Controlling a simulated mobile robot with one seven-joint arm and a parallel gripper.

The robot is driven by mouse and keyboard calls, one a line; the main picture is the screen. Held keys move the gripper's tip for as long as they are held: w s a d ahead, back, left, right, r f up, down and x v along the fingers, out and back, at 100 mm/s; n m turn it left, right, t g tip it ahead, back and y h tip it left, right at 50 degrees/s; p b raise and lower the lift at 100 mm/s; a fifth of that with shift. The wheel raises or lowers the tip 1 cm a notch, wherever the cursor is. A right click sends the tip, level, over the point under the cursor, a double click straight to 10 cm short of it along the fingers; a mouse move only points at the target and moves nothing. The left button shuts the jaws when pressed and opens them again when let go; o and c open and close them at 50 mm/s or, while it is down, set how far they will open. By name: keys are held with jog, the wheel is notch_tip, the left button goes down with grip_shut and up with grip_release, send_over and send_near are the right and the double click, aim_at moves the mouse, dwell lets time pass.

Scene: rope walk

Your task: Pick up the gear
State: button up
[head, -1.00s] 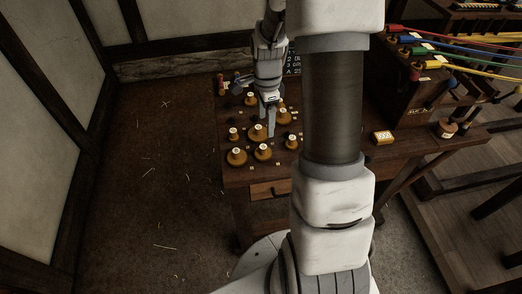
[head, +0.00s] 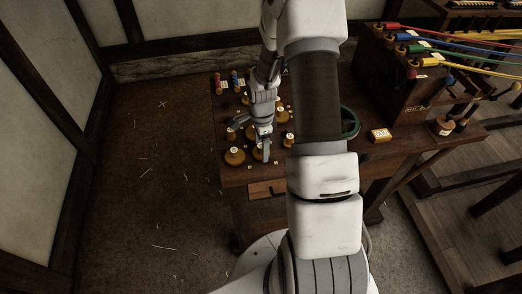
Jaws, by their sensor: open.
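Several round brass-coloured gears with white-topped hubs stand on the left part of the wooden table. My gripper (head: 266,150) points down over the front of this group, its jaws open. One gear (head: 257,156) lies right at the fingertips and is partly hidden by them; I cannot tell whether they touch it. Another gear (head: 235,157) stands just left of it, and one more (head: 288,140) stands to the right, beside my arm. My arm hides the middle of the table.
The wooden table (head: 310,175) has a drawer at its front left. A dark wooden case (head: 385,75) with coloured ropes stands behind. Floor at left is open.

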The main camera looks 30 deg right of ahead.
jog(key=shift+f, duration=0.1)
jog(key=c, duration=0.9)
jog(key=shift+r, duration=0.2)
jog(key=shift+c, duration=0.2)
notch_tip(320, 180, up, 4)
jog(key=s+d+r+p, duration=0.3)
jog(key=s+d+r, duration=0.5)
jog(key=r, duration=0.2)
jog(key=shift+s+r, duration=0.3)
jog(key=shift+r, duration=0.05)
